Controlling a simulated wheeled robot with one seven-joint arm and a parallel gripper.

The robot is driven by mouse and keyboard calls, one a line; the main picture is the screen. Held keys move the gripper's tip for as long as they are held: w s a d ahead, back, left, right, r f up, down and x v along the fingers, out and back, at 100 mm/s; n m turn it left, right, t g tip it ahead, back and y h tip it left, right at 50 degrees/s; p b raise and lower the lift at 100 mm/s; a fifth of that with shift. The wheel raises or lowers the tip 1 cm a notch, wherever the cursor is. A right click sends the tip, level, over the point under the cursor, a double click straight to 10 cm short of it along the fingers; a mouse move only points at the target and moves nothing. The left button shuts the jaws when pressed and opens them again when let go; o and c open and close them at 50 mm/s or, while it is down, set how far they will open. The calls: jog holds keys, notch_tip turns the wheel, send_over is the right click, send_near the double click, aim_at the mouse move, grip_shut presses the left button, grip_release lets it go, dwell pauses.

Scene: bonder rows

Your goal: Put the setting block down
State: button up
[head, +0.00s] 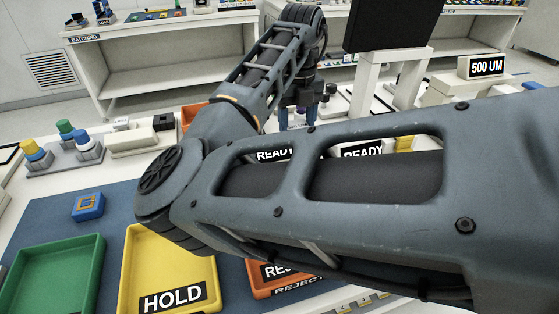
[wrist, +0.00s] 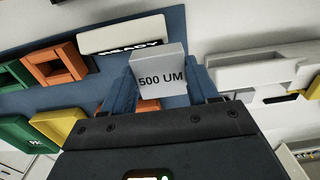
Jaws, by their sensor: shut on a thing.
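The setting block (wrist: 160,66) is a light grey block marked "500 UM". In the wrist view it sits between the two blue fingers of my gripper (wrist: 160,88), which is shut on it. In the head view my gripper (head: 298,115) shows only in part behind my arm, over the workbench beyond the trays.
My arm covers much of the bench. A yellow HOLD tray (head: 165,255), a green tray (head: 50,275) and an orange REJECT tray (head: 262,285) lie in front. A blue block (head: 88,206) lies behind them. A "500 UM" sign (head: 487,67) stands at right.

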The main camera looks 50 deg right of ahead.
jog(key=a+f, duration=0.1)
jog(key=a, duration=0.1)
jog(key=a+f, duration=0.1)
jog(key=a, duration=0.1)
jog(key=s+a+f, duration=0.1)
jog(key=a, duration=0.1)
jog(key=shift+s+f+p, duration=0.1)
jog(key=shift+f+p, duration=0.2)
jog(key=shift+a+f+p, duration=0.1)
jog(key=shift+f+p, duration=0.2)
jog(key=shift+f, duration=1.75)
jog(key=shift+f, duration=0.2)
jog(key=o, duration=1.4)
jog(key=shift+r, duration=0.1)
notch_tip(320, 180, up, 12)
jog(key=shift+r+b, duration=0.1)
jog(key=shift+b, duration=0.2)
